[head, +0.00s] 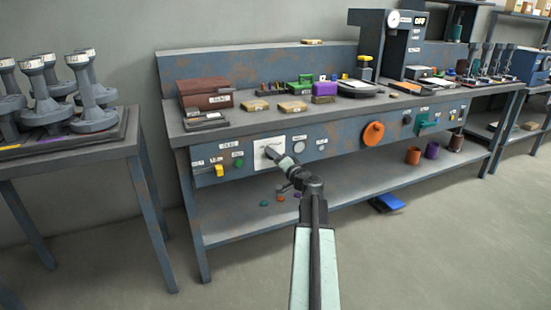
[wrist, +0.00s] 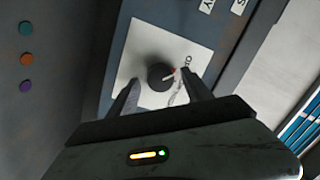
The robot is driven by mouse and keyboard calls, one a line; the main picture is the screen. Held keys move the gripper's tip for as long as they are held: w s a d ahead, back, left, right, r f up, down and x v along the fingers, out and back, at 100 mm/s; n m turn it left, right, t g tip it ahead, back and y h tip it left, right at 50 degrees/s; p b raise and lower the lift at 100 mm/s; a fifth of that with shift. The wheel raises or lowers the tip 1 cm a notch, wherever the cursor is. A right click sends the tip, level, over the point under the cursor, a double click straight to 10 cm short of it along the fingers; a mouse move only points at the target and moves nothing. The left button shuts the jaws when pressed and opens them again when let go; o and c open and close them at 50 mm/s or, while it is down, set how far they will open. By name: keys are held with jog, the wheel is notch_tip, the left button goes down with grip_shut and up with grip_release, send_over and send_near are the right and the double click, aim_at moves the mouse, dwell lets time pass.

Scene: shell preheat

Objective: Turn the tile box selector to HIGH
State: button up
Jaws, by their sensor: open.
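The selector is a round black knob (wrist: 158,75) on a white plate (wrist: 125,65) in the wrist view. A small red and white mark shows at the knob's right edge, with dark lettering beside it too small to read surely. In the head view the white plate (head: 262,143) is on the bench's front panel, and my gripper hides the knob. My gripper (head: 270,153) is open in front of the plate. In the wrist view its fingers (wrist: 160,78) stand on either side of the knob; I cannot tell whether they touch it.
Yellow (head: 219,170) and green (head: 239,163) controls are left of the plate; a round gauge (head: 298,147) and an orange handwheel (head: 373,134) are to its right. A brown box (head: 206,94) stands on the bench above.

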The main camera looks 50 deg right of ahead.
grip_shut()
jog(key=shift+m, duration=0.3)
jog(key=shift+w+a+f+m+t+h+b, duration=0.1)
jog(key=shift+m+h+b, duration=0.4)
jog(key=shift+m, duration=2.6)
jog(key=shift+s+a+f+m+t+h+b, duration=0.1)
jog(key=shift+m+h+b, duration=0.35)
jog(key=shift+m, duration=2.65)
jog(key=shift+w+a+m+t+h+b, duration=0.1)
jog(key=shift+m+h+b, duration=0.4)
jog(key=shift+m, duration=2.6)
